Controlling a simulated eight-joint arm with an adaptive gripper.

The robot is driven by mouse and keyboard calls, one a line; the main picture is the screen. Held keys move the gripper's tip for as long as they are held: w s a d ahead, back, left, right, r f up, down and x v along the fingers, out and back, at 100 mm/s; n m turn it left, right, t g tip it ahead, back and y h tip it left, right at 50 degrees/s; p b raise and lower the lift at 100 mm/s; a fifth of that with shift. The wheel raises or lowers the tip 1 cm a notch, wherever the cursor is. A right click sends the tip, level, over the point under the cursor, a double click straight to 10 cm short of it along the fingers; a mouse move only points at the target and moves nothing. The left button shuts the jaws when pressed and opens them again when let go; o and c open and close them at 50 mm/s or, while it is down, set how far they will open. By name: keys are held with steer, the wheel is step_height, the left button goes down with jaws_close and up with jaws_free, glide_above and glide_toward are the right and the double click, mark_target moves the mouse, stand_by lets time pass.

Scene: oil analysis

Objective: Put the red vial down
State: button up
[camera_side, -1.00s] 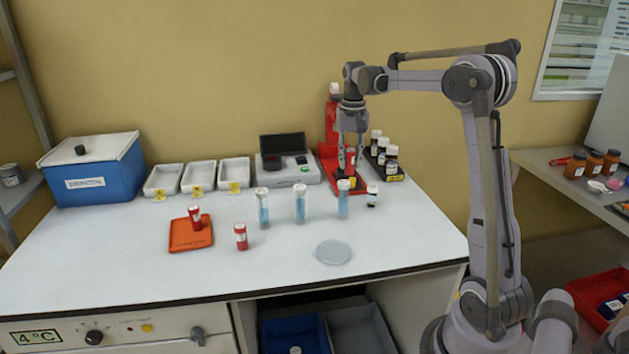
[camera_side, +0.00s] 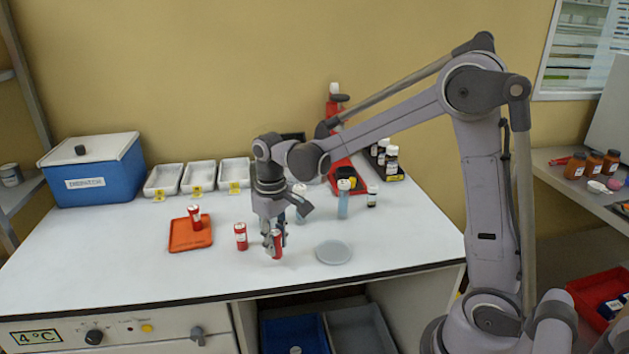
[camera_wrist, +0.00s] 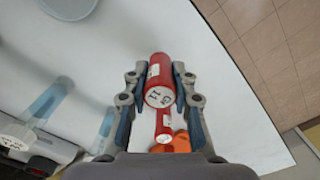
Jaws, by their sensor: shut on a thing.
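My gripper (camera_side: 274,236) is low over the front middle of the white bench, shut on a red vial (camera_side: 278,246). In the wrist view this red vial (camera_wrist: 160,72) sits between both fingers, its white marked cap facing the camera. In the side view it looks upright and close to the bench top; I cannot tell if its base touches. A second red vial (camera_side: 241,237) stands on the bench just left of my gripper. A third red vial (camera_side: 195,217) stands on an orange tray (camera_side: 182,239) farther left.
A clear round dish (camera_side: 333,252) lies just right of the held vial. Blue-liquid vials, one being (camera_side: 343,204), stand behind; my arm partly hides others. White trays (camera_side: 197,178) and a blue box (camera_side: 92,172) stand at the back left. The bench front is clear.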

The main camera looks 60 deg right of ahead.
steer(key=shift+s+a+f, duration=0.2)
steer(key=shift+a+f, duration=0.05)
steer(key=shift+a, duration=0.2)
steer(key=s+d+r+m, duration=0.1)
steer(key=s+d+r, duration=0.3)
steer(key=d, duration=0.5)
steer(key=s+d+r+m, duration=0.1)
steer(key=d+r, duration=0.4)
steer(key=d, duration=0.4)
steer(key=w+a+f, duration=0.3)
steer(key=a, duration=0.1)
steer(key=w+a+f, duration=0.3)
steer(key=w, duration=0.1)
steer(key=shift+w+a+f, duration=0.25)
steer(key=shift+a+f, duration=0.1)
steer(key=shift+f, duration=2.05)
steer(key=o, duration=1)
steer(key=shift+f, duration=0.1)
steer(key=shift+c, duration=0.2)
